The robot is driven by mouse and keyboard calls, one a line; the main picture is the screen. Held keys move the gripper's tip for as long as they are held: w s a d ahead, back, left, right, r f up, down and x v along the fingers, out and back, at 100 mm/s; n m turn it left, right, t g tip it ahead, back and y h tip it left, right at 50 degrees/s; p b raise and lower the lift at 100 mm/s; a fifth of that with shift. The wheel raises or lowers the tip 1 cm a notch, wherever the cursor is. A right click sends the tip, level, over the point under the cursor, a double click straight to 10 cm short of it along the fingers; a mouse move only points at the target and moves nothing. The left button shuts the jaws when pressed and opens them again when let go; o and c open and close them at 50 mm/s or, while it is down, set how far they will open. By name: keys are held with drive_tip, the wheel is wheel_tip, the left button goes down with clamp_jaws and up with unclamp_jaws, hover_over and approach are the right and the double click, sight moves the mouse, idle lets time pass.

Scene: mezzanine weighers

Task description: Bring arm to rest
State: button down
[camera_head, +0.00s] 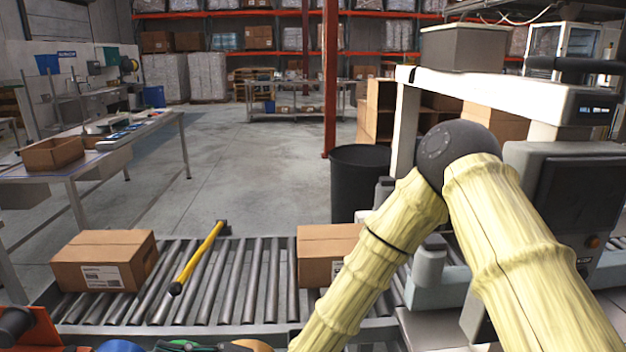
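My arm, pale yellow and ribbed like bamboo, fills the right of the head view. It rises to a dark elbow joint, and one link slopes down and left, out past the bottom edge. My gripper is not in view, so its state and anything in it are hidden. The arm stands in front of the roller conveyor (238,285) and covers part of a cardboard box (325,250) on it.
Another labelled box (105,260) and a yellow bar with dark ends (198,258) lie on the conveyor. A black bin (357,180) stands behind it. A white frame (470,88) and a dark-screened machine (575,205) crowd the right. Open floor (240,165) lies beyond.

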drive_tip(key=w+d+f+m+t+h+b, duration=0.2)
drive_tip(key=d+f+m+t+h, duration=0.15)
drive_tip(key=f, duration=0.65)
drive_tip(key=w+d+f+m+t+h+b, duration=0.15)
drive_tip(key=f+m+t, duration=0.35)
drive_tip(key=f, duration=0.5)
drive_tip(key=s+d+f+m+h+b, duration=0.1)
drive_tip(key=d+f+m+h, duration=0.35)
drive_tip(key=d+f, duration=0.5)
drive_tip(key=s+d+f+m+h+b, duration=0.1)
drive_tip(key=d+f+m+h+b, duration=0.15)
drive_tip(key=d+f+h, duration=0.75)
drive_tip(key=s+d+f+m+g+h+b, duration=0.2)
drive_tip(key=s+d+f+m, duration=0.1)
drive_tip(key=s+d+f, duration=0.6)
drive_tip(key=s+d+f+m+g+h+b, duration=0.1)
drive_tip(key=s+d+f+m+g+h, duration=0.2)
drive_tip(key=s+d+f, duration=0.7)
wheel_tip(320, 180, up, 22)
drive_tip(key=w+d+p, duration=0.1)
drive_tip(key=d+p, duration=0.1)
drive_tip(key=p, duration=1.7)
drive_tip(key=shift+w+d+f+m+y, duration=0.15)
drive_tip(key=shift+w+f+m+y, duration=0.1)
drive_tip(key=shift+w+m+y, duration=0.15)
